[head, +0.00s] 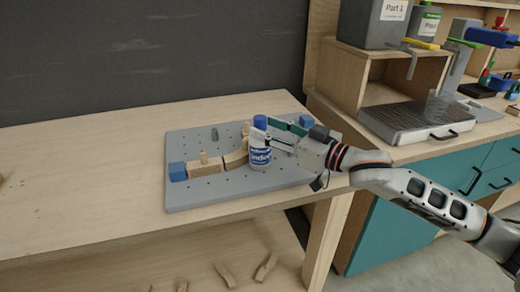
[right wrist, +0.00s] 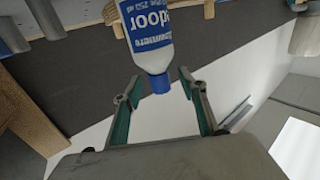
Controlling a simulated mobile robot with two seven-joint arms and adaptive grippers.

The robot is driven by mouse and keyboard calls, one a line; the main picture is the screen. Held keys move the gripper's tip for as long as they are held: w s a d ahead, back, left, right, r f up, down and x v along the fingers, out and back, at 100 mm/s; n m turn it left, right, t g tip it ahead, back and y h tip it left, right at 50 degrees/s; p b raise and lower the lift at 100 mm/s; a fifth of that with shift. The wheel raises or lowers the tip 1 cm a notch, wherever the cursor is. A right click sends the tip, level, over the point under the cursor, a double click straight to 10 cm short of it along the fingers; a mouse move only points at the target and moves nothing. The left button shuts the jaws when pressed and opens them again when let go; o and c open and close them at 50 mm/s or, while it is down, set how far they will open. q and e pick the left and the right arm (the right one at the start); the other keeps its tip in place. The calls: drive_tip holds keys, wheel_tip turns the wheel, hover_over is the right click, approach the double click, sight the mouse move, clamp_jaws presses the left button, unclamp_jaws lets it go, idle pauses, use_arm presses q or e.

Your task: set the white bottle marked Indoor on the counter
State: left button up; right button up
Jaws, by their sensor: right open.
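The counter (head: 425,148), wood-topped with teal fronts, stands to the right. My left gripper is not in view.
A wooden form (head: 207,168) with blue end blocks lies on the pegboard beside the bottle. A dark-topped metal tray (head: 418,120), grey bins (head: 380,22) and tools crowd the counter's back. Its front strip looks clear. Loose wooden pieces (head: 265,267) lie on the shelf below.

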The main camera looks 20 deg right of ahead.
drive_tip(key=shift+x, duration=1.6)
drive_tip(key=shift+d, duration=0.15)
clamp_jaws()
